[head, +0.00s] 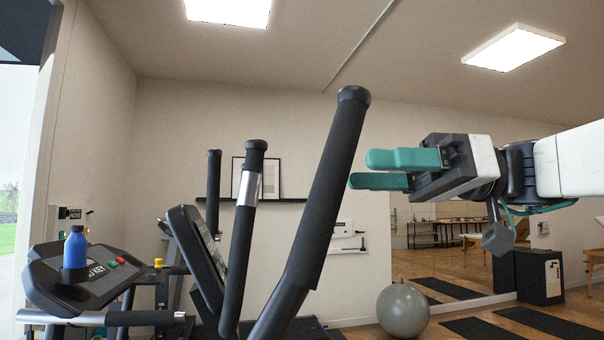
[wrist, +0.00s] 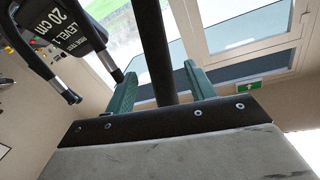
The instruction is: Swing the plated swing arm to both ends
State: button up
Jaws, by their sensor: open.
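The nearer swing arm (head: 335,170) is all black and leans right. My gripper (head: 360,170) has teal fingers, open and pointing left, with the tips just right of the nearer arm. In the wrist view a dark bar (wrist: 155,45) shows between the spread fingers of my gripper (wrist: 160,72); its lower part is hidden behind the palm. I cannot tell whether the fingers touch it.
A console (head: 205,255) stands behind the swing arms. A treadmill (head: 95,275) with a blue bottle (head: 76,248) is at left. A grey ball (head: 403,310) lies on the floor. A wall shelf (head: 300,201) holds a picture frame. Space right of the nearer arm holds my arm.

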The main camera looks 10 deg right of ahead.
jog(key=shift+w+a, duration=0.1)
jog(key=shift+a, duration=3.7)
